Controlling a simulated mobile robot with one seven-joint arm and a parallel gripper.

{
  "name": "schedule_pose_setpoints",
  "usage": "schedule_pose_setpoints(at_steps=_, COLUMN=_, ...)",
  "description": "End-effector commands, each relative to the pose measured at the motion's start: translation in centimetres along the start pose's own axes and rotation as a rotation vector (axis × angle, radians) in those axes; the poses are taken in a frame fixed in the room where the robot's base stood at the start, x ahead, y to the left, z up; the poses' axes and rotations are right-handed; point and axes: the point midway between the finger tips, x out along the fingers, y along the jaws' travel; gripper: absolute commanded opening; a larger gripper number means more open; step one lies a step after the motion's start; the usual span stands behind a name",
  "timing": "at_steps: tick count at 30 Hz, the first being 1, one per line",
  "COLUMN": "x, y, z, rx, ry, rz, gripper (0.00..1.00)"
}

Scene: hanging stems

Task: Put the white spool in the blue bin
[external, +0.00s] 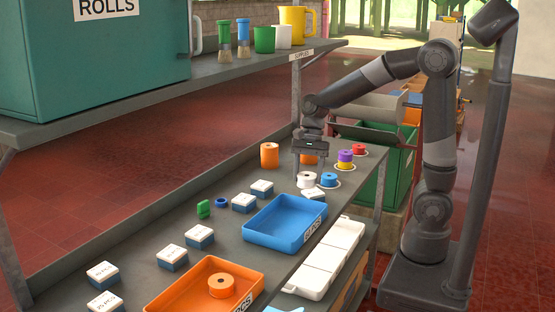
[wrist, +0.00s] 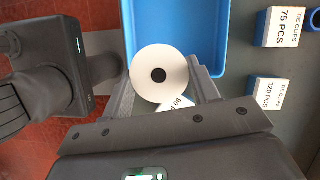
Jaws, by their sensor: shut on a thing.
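The white spool (external: 306,181) is between the fingers of my gripper (external: 308,172), which is shut on it. In the wrist view the white spool (wrist: 178,64) shows its round face and dark centre hole, with a finger on each side. The blue bin (external: 274,239) stands on the bench, nearer the camera than the spool, and looks empty. It fills the top middle of the wrist view (wrist: 178,18), partly hidden by the spool. I cannot tell how high the spool is above the bench.
An orange bin (external: 177,301) holds an orange spool (external: 221,285). Stacked spools (external: 345,157), a blue spool (external: 329,180) and orange spools (external: 269,156) stand near my gripper. Several small labelled boxes (external: 200,236) line the bench. A white tray (external: 331,257) lies beside the blue bin.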

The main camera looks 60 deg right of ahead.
Motion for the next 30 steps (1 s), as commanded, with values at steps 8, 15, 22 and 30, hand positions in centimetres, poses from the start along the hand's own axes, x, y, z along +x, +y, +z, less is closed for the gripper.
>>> schedule_pose_setpoints(at_steps=8, x=5.9, y=-2.2, z=4.0, rx=0.000, ry=0.000, rz=0.005, gripper=0.32)
schedule_pose_setpoints(at_steps=15, x=8.9, y=-3.5, z=6.1, rx=0.004, ry=0.000, rz=0.001, gripper=0.32)
schedule_pose_setpoints(at_steps=22, x=10.6, y=-3.6, z=5.7, rx=0.007, ry=0.000, rz=0.002, gripper=0.32)
schedule_pose_setpoints(at_steps=30, x=12.9, y=-3.7, z=4.7, rx=0.005, ry=0.000, rz=-0.002, gripper=0.32)
